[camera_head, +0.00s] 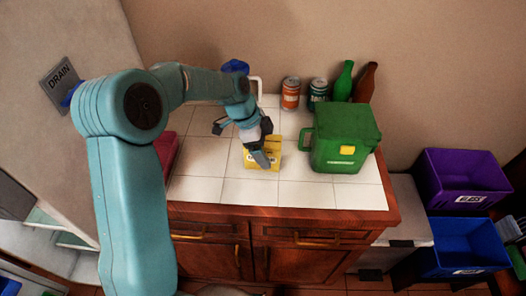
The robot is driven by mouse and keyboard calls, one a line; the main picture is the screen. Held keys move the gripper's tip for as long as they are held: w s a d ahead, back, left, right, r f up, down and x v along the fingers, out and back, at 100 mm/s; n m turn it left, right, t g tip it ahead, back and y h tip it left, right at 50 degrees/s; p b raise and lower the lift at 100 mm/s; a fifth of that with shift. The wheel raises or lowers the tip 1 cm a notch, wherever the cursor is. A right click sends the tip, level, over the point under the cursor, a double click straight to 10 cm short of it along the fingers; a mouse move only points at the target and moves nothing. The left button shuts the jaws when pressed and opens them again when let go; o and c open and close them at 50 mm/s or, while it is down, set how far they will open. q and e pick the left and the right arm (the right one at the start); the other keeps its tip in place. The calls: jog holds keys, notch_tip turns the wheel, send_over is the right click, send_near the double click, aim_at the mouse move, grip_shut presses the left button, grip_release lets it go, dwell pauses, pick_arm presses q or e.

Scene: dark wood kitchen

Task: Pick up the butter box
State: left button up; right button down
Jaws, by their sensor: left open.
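The butter box, a small yellow box (272,157) with dark lettering, sits on the white tiled countertop (208,184), left of the green bin. My left gripper (266,153) reaches down from the upper left. Its dark fingers are open at the box and cover part of its top and front. From this angle I cannot tell whether the fingers touch the box. My right gripper is not in view.
A green lidded bin (343,138) stands right of the box. Cans (291,93) and bottles (343,82) stand along the back wall. Purple (461,178) and blue (463,246) crates are at the right. The front tiles are clear.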

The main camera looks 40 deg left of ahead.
pick_arm(q)
jog(key=shift+f+b, duration=0.25)
jog(key=shift+b, duration=0.15)
dwell(0.3)
jog(key=c, duration=1.2)
